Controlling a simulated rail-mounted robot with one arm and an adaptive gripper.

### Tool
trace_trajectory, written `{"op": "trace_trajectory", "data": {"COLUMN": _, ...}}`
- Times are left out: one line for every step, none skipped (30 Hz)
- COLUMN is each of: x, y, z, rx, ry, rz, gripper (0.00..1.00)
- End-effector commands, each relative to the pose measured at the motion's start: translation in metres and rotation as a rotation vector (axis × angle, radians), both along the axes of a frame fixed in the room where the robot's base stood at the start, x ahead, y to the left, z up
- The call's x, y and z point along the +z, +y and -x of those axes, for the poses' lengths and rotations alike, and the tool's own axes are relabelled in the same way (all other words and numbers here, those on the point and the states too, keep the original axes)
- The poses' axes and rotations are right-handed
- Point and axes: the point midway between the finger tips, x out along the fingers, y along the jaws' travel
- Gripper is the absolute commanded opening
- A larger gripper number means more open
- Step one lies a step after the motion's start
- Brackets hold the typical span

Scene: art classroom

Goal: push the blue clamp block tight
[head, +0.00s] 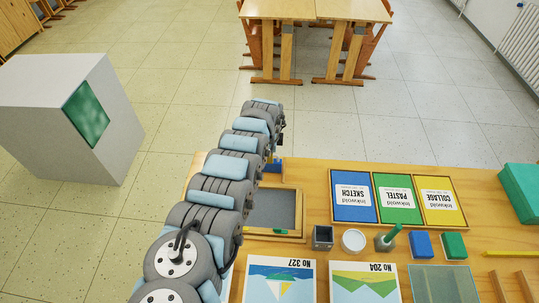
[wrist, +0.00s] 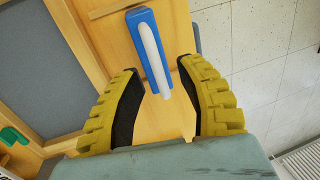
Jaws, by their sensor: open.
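The blue clamp block (wrist: 133,38) shows in the wrist view, with a white rounded bar (wrist: 150,55) along it, on the wood beside the frame. In the head view a small bit of blue (head: 273,166) shows by the far end of the wooden frame (head: 299,210), mostly hidden by my arm. The frame has a grey bed (head: 272,209). My gripper (wrist: 158,68) is open, its two yellow-backed, black-padded fingers spread. The block's near end lies between the fingertips in the picture; I cannot tell whether they touch it. My arm hides the gripper in the head view.
A tray (head: 332,205) of blue, green and yellow packs lies right of the frame. A dark cup (head: 322,237), a white round dish (head: 354,240), a green-handled tool (head: 386,240) and two printed cards stand nearer. A white plinth (head: 60,115) stands left on the floor.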

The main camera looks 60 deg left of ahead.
Motion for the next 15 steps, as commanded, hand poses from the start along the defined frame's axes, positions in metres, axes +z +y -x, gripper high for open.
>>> {"op": "trace_trajectory", "data": {"x": -0.0017, "y": -0.0001, "z": -0.0009, "rx": -0.001, "ry": 0.000, "rz": -0.001, "gripper": 0.38}}
{"op": "trace_trajectory", "data": {"x": -0.0019, "y": 0.0000, "z": -0.0009, "rx": -0.002, "ry": 0.000, "rz": -0.001, "gripper": 0.38}}
{"op": "trace_trajectory", "data": {"x": -0.0024, "y": 0.0001, "z": -0.0008, "rx": -0.002, "ry": 0.000, "rz": -0.001, "gripper": 0.38}}
{"op": "trace_trajectory", "data": {"x": -0.0025, "y": 0.0001, "z": -0.0007, "rx": -0.002, "ry": 0.000, "rz": -0.001, "gripper": 0.38}}
{"op": "trace_trajectory", "data": {"x": -0.0025, "y": 0.0002, "z": -0.0006, "rx": -0.002, "ry": 0.001, "rz": -0.002, "gripper": 0.38}}
{"op": "trace_trajectory", "data": {"x": -0.0026, "y": 0.0002, "z": -0.0003, "rx": -0.002, "ry": 0.001, "rz": -0.001, "gripper": 0.38}}
{"op": "trace_trajectory", "data": {"x": -0.0026, "y": 0.0002, "z": -0.0003, "rx": -0.002, "ry": 0.001, "rz": -0.001, "gripper": 0.38}}
{"op": "trace_trajectory", "data": {"x": -0.0026, "y": 0.0001, "z": -0.0002, "rx": -0.002, "ry": 0.001, "rz": -0.001, "gripper": 0.38}}
{"op": "trace_trajectory", "data": {"x": -0.0026, "y": 0.0001, "z": -0.0002, "rx": -0.001, "ry": 0.001, "rz": -0.001, "gripper": 0.38}}
{"op": "trace_trajectory", "data": {"x": -0.0027, "y": 0.0001, "z": -0.0002, "rx": -0.001, "ry": 0.002, "rz": 0.000, "gripper": 0.38}}
{"op": "trace_trajectory", "data": {"x": -0.0027, "y": 0.0000, "z": 0.0000, "rx": -0.001, "ry": 0.002, "rz": 0.000, "gripper": 0.38}}
{"op": "trace_trajectory", "data": {"x": -0.0027, "y": 0.0000, "z": 0.0000, "rx": -0.001, "ry": 0.002, "rz": 0.000, "gripper": 0.33}}
{"op": "trace_trajectory", "data": {"x": -0.0029, "y": 0.0000, "z": 0.0000, "rx": -0.001, "ry": 0.002, "rz": 0.000, "gripper": 0.24}}
{"op": "trace_trajectory", "data": {"x": -0.0029, "y": 0.0000, "z": 0.0001, "rx": -0.001, "ry": 0.002, "rz": 0.000, "gripper": 0.16}}
{"op": "trace_trajectory", "data": {"x": -0.0028, "y": 0.0000, "z": 0.0001, "rx": -0.001, "ry": 0.002, "rz": 0.000, "gripper": 0.04}}
